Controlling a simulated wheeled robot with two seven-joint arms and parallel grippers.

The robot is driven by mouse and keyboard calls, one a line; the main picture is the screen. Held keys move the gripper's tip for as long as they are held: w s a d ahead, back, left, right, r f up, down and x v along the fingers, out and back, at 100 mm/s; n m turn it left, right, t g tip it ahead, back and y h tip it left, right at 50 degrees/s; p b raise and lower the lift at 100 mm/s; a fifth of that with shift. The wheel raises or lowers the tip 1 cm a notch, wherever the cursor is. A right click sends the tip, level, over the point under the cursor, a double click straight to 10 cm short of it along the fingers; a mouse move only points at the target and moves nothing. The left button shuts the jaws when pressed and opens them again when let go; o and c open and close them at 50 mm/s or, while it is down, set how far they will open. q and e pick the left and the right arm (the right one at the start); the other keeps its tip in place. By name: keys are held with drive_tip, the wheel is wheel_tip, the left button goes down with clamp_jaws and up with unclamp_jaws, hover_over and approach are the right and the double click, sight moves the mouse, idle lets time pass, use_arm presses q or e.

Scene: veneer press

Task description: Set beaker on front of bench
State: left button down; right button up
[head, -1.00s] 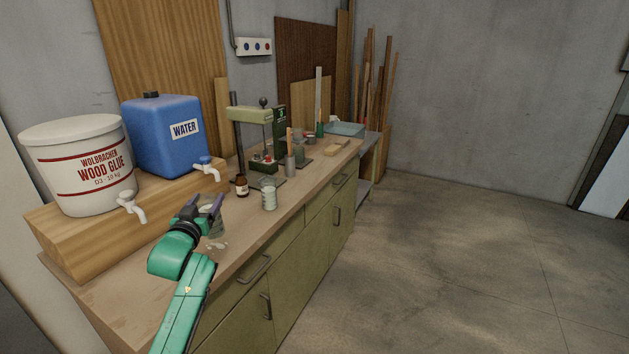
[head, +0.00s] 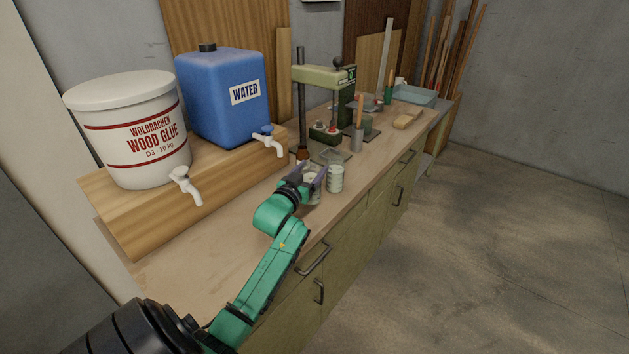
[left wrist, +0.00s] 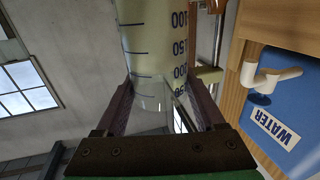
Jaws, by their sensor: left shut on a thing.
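My right gripper is out of view.
A wood glue bucket (head: 135,135) and a blue water container (head: 222,98) with taps stand on a wooden riser (head: 150,220) behind. A brown bottle (head: 303,155) and a green press (head: 325,77) stand further along. The near bench top is clear.

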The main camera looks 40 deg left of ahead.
use_arm(q)
wheel_tip(320, 180, down, 4)
drive_tip(key=shift+s+d+f, duration=0.1)
drive_tip(key=shift+d, duration=0.05)
drive_tip(key=shift+f, duration=0.35)
drive_tip(key=shift+c, duration=0.5)
unclamp_jaws()
drive_tip(key=shift+o, duration=0.5)
drive_tip(key=shift+r, duration=0.1)
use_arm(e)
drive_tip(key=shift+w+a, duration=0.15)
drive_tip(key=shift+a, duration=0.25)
use_arm(q)
drive_tip(key=shift+s, duration=0.1)
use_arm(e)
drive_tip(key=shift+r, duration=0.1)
use_arm(q)
drive_tip(key=b+v, duration=0.1)
drive_tip(key=v, duration=1.1)
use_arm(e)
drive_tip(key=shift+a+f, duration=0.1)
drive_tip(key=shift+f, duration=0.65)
use_arm(q)
drive_tip(key=shift+r, duration=0.1)
